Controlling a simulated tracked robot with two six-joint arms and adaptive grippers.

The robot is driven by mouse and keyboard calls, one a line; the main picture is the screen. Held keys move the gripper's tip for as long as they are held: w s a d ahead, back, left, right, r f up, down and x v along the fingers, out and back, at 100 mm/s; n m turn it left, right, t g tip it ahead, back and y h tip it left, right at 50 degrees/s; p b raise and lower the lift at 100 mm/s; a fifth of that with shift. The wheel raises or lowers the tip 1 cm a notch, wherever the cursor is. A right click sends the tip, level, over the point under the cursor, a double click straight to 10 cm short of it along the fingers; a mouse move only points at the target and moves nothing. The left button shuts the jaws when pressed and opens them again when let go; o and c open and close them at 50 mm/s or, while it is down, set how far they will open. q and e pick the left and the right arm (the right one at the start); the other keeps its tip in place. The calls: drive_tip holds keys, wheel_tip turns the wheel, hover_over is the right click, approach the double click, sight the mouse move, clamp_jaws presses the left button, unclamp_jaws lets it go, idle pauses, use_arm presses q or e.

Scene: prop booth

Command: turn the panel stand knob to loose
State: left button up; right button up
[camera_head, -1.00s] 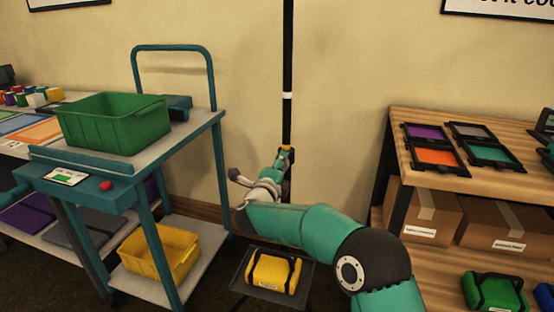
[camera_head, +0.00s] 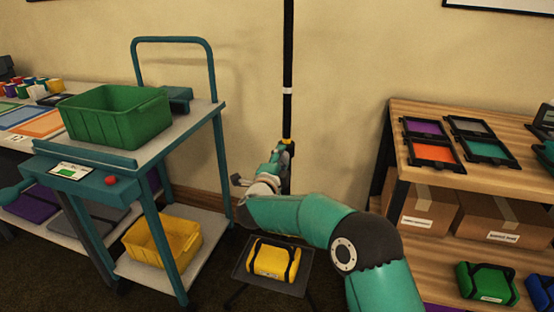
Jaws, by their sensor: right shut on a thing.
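The panel stand is a thin black pole (camera_head: 288,60) with a white band, standing upright against the wall. A yellow collar (camera_head: 287,143) sits on the pole at the height of my right gripper. My right gripper (camera_head: 280,155) reaches the pole just below this collar and is shut on the stand's knob. The knob itself is hidden behind the gripper and wrist, so its setting cannot be told. My left gripper is not seen; only a bit of teal shows at the left edge.
A teal cart with a green bin (camera_head: 117,118) and a yellow bin (camera_head: 163,242) stands left. A yellow bag (camera_head: 273,260) lies on a dark tray (camera_head: 299,286) at the stand's foot. A wooden shelf (camera_head: 470,178) with frames and boxes stands right.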

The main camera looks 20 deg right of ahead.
drive_tip(key=shift+a+f, duration=0.1)
drive_tip(key=shift+a, duration=0.1)
drive_tip(key=o, duration=1.1)
drive_tip(key=shift+w, duration=0.15)
drive_tip(key=shift+o, duration=0.3)
drive_tip(key=shift+d, duration=0.1)
drive_tip(key=v, duration=1.2)
